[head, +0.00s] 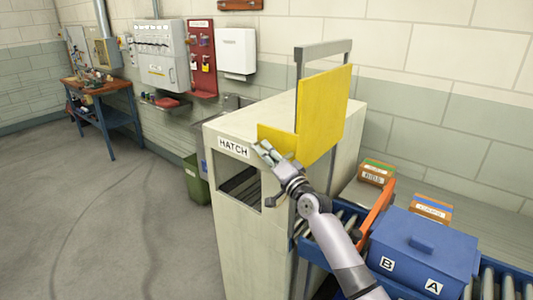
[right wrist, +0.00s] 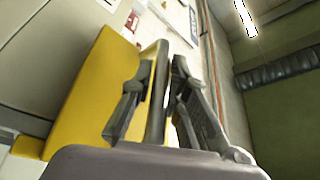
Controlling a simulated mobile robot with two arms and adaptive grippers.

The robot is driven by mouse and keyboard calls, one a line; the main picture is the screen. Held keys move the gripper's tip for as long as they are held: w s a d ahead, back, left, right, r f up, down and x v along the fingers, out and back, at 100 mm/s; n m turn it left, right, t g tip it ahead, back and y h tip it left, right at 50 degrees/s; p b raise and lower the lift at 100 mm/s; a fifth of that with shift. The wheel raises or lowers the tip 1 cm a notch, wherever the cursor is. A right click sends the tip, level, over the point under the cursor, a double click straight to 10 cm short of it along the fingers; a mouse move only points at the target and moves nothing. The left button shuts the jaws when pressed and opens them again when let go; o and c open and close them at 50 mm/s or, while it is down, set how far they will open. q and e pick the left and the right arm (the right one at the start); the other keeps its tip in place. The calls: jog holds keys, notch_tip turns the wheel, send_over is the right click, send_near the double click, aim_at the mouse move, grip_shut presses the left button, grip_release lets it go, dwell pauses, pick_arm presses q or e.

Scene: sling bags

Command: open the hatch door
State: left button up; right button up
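The hatch is a cream box (head: 285,118) with a HATCH label and a dark opening (head: 240,187) in its front, where rollers show inside. A yellow door panel (head: 323,112) stands raised above the box in a grey frame (head: 323,48), with a yellow flange at its lower left. My right gripper (head: 264,150) is at this flange. In the right wrist view the two fingers (right wrist: 162,75) stand on either side of a thin dark edge beside the yellow panel (right wrist: 88,95). Whether both fingers press on it is unclear. My left gripper is not in view.
A roller conveyor (head: 490,285) at lower right carries a blue bin (head: 425,250) marked B and A. Small orange cartons (head: 376,172) stand behind. A green bin (head: 194,180) is left of the hatch, and a workbench (head: 103,90) stands far left. The left floor is clear.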

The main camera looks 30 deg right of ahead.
jog(key=o, duration=0.3)
jog(key=shift+o, duration=0.2)
jog(key=v, duration=1.2)
dwell(0.3)
